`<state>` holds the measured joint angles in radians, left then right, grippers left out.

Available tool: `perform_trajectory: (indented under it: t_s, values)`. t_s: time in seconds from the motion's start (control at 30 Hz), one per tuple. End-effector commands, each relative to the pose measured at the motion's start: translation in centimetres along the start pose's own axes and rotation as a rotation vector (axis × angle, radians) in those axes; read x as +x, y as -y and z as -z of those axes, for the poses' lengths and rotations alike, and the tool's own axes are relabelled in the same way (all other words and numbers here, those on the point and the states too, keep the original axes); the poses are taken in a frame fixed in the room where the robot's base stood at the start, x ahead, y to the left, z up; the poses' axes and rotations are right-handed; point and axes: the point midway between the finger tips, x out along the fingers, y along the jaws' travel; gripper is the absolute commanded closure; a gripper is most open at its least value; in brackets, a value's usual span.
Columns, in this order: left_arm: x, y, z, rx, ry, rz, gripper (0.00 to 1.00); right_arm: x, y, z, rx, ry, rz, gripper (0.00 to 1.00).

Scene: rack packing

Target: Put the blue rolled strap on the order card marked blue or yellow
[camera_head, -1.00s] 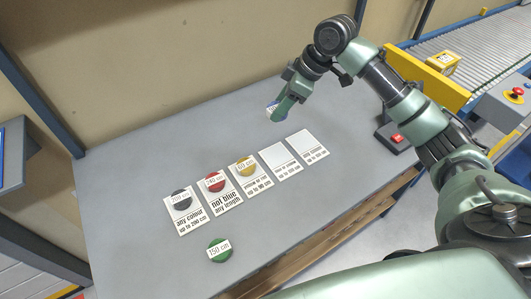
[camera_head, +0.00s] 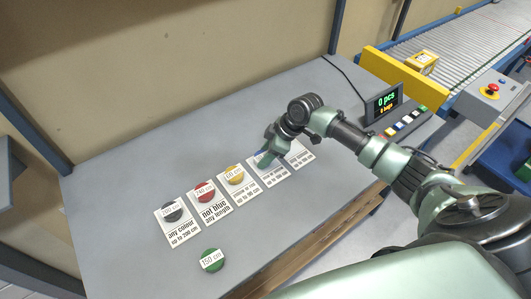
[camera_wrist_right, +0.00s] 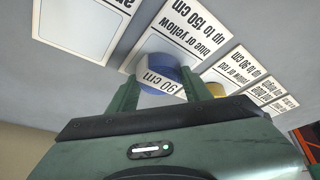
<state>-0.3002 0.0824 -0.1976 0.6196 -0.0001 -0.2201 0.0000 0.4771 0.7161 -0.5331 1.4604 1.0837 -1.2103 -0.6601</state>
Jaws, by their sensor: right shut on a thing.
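The blue rolled strap (camera_wrist_right: 172,72), with a white 90 cm label, sits between the fingers of my right gripper (camera_wrist_right: 163,88). In the head view only a little blue shows at the gripper (camera_head: 267,160). The order card marked blue or yellow, up to 150 cm (camera_wrist_right: 190,32), lies under the strap in the wrist view; the strap overlaps its lower part. It is the fourth card from the left in the head view (camera_head: 272,178), partly covered by the gripper. I cannot tell whether the strap touches it. My left gripper is not in view.
Cards with grey (camera_head: 172,212), red (camera_head: 205,190) and yellow (camera_head: 235,175) rolls lie to the left. An empty card (camera_head: 302,155) lies to the right. A green roll (camera_head: 212,260) lies in front. A display with buttons (camera_head: 386,102) stands at the right end of the table.

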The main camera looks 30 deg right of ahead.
Motion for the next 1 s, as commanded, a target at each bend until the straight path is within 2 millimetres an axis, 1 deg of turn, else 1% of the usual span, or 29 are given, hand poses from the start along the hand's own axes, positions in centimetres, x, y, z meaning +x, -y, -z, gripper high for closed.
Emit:
perform_trajectory:
  t_s: [0.33,0.37,0.4,0.43,0.77,0.87,0.97,1.0]
  values:
    - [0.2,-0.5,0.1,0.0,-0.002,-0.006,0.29,0.4,0.0,-0.2,-0.001,0.0,0.0,0.92]
    - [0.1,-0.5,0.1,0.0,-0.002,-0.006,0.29,0.3,0.0,-0.2,-0.001,0.0,0.0,0.45]
    - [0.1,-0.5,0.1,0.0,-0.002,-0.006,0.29,0.3,0.0,-0.1,-0.001,0.0,0.0,0.34]
    - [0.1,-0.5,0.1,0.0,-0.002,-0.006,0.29,0.3,0.0,-0.1,-0.001,0.0,0.0,0.29]
    - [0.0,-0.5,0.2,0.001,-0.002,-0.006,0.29,0.1,0.0,0.0,-0.001,0.0,-0.001,0.29]
    - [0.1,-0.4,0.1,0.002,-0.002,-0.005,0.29,-0.6,-0.1,0.0,-0.001,0.0,-0.003,0.29]
    - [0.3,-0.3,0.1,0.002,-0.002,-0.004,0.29,-2.2,-0.2,-0.1,-0.003,0.0,-0.004,0.29]
    - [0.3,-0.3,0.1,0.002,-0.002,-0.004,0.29,-3.0,-0.1,-0.1,-0.003,0.0,-0.004,0.29]
